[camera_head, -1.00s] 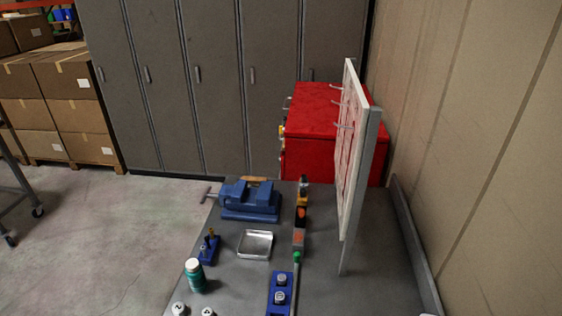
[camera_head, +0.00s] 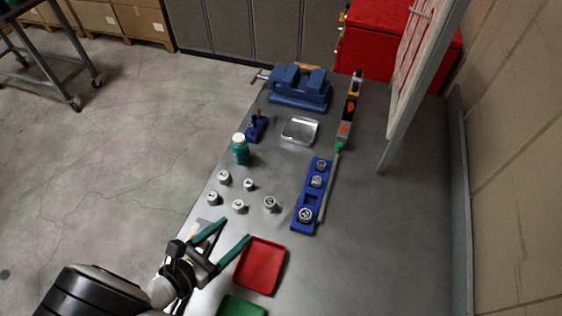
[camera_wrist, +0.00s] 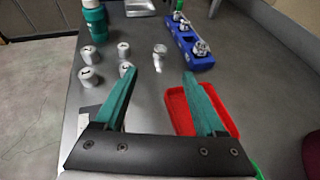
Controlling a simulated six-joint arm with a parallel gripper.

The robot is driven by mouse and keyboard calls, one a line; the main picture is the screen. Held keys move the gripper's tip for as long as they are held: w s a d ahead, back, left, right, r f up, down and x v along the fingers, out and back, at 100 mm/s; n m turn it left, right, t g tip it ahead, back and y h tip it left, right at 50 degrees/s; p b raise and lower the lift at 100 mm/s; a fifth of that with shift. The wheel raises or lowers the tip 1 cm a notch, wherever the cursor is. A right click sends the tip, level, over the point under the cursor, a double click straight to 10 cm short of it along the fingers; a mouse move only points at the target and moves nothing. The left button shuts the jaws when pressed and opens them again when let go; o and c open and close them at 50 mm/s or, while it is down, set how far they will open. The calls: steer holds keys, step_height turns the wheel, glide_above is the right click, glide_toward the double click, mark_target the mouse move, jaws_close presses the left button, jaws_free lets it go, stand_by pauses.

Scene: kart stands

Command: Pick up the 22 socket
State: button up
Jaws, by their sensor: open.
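Several small silver sockets stand loose on the grey bench in the head view: one at the back left (camera_head: 224,177), one behind the middle (camera_head: 249,184), one at the front left (camera_head: 213,198), one at the front middle (camera_head: 238,206) and one on the right (camera_head: 270,203). Their numbers are too small to read, so I cannot tell which is the 22. A blue rail (camera_head: 310,200) to their right holds 3 more sockets. My gripper (camera_head: 234,229) is open and empty, just in front of the loose sockets. In the wrist view its green fingers (camera_wrist: 160,75) are spread apart.
A red tray (camera_head: 261,266) lies beside my gripper, with a green tray (camera_head: 241,306) in front of it. A green bottle (camera_head: 240,152), a metal tray (camera_head: 300,131) and a blue vise (camera_head: 300,88) stand farther back. The bench's right side is clear.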

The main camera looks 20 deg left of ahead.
mark_target(269, 202)
steer(key=x, duration=1.5)
steer(key=shift+f, duration=0.1)
jaws_close()
